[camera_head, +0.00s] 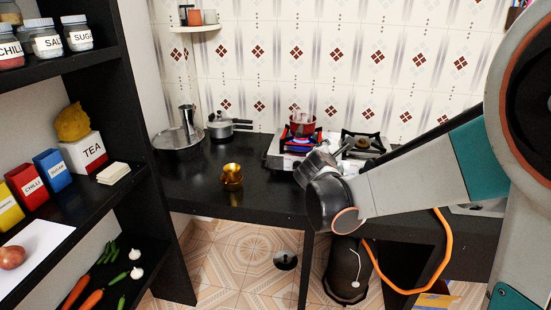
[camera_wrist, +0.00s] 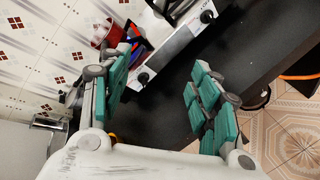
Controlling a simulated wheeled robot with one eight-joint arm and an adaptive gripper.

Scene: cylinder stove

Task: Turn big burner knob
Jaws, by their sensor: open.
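The white stove (camera_head: 274,150) stands on the black counter against the tiled wall. Its left burner shows a blue flame (camera_head: 299,144) under a red pot (camera_head: 303,125). The pot also shows in the wrist view (camera_wrist: 106,37). The stove's front panel (camera_wrist: 172,52) carries two dark knobs, one at its left end (camera_wrist: 142,78) and one farther right (camera_wrist: 207,17). I cannot tell which is the big burner's. My gripper (camera_wrist: 162,92) is open and empty in front of the panel; the left-end knob shows between its fingers, apart from them.
A brass pot (camera_head: 232,177) stands on the counter left of my arm, with a pressure cooker (camera_head: 221,127) behind it. A gas cylinder (camera_head: 346,272) with an orange hose (camera_head: 441,258) stands below. A loaded black shelf (camera_head: 122,210) borders the left.

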